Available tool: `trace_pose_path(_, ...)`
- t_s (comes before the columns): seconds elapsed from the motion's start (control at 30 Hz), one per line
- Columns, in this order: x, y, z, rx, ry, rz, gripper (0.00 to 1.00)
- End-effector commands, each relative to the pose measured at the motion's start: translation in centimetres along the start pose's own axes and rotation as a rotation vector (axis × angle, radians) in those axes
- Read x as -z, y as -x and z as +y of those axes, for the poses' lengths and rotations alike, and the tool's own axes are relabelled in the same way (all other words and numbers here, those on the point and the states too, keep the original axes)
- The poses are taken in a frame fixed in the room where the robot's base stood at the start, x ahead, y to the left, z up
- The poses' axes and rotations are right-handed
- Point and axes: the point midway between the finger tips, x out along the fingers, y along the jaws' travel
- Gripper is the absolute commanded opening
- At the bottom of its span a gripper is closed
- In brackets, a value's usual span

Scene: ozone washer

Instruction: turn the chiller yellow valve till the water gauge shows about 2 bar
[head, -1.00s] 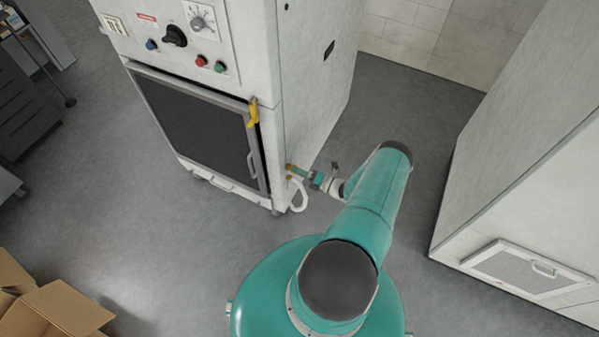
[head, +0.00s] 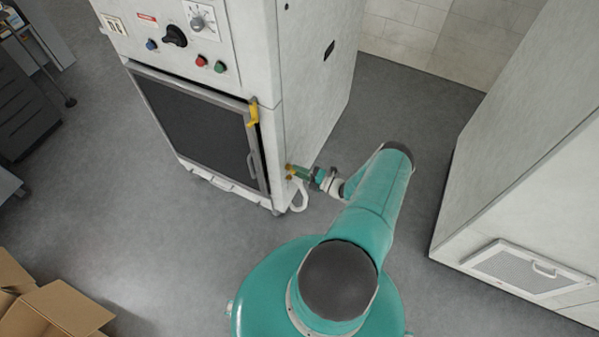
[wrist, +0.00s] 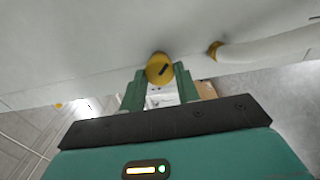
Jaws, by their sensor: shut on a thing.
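The chiller is the white-grey cabinet (head: 313,104) in the head view. The yellow valve (wrist: 159,68) is a round knob with a dark slanted mark, low on the cabinet's side. It shows small in the head view (head: 290,168). My gripper (wrist: 160,80) is shut on the yellow valve, one green finger on each side of it. In the head view my gripper (head: 297,173) reaches the cabinet's lower corner from the right. I cannot make out a water gauge reading in either view.
A white hose (head: 299,197) with a yellow fitting (wrist: 214,50) leaves the cabinet beside the valve. Another pale cabinet (head: 525,165) stands at right. An open cardboard box (head: 62,310) lies lower left. Grey floor between is clear.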

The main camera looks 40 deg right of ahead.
Motion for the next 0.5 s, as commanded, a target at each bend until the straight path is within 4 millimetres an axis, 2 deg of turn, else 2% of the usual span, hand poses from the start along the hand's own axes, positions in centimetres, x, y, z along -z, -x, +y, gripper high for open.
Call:
trace_pose_path(0.1,-0.02,0.18,-0.03,0.001,0.001,0.0,0.09)
trace_pose_path(0.13,-0.02,0.18,-0.03,0.001,0.001,0.0,0.35)
trace_pose_path(0.23,-0.02,0.14,-0.03,0.001,0.001,-0.001,0.53)
trace_pose_path(0.5,-0.01,0.11,-0.01,0.0,0.001,0.0,0.53)
